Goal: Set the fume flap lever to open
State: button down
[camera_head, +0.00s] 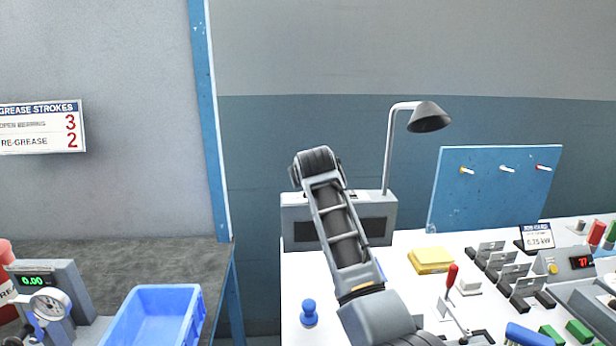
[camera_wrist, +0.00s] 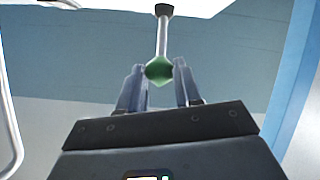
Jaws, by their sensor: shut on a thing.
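The fume flap lever shows in the wrist view as a pale metal rod (camera_wrist: 162,38) with a green knob (camera_wrist: 159,70) at its lower end in the picture. The rod's other end meets a dark round base (camera_wrist: 163,10) at the top edge. My gripper (camera_wrist: 158,75) has its two fingers on either side of the green knob and is shut on it. In the head view my arm covers this lever and my gripper. I see no position marks for the lever.
In the head view a grey box (camera_head: 297,214) with a lamp-like hood (camera_head: 430,116) stands behind my arm. A yellow pad (camera_head: 431,262), a blue knobbed piece (camera_head: 309,314) and a red-handled lever (camera_head: 452,277) are on the white bench. A blue crate (camera_head: 151,318) is at left.

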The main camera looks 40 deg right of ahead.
jog(key=c, duration=0.8)
grip_release()
jog(key=shift+b+v, duration=0.3)
jog(key=shift+v, duration=3.6)
jog(key=shift+s+f, duration=0.1)
jog(key=shift+s, duration=0.05)
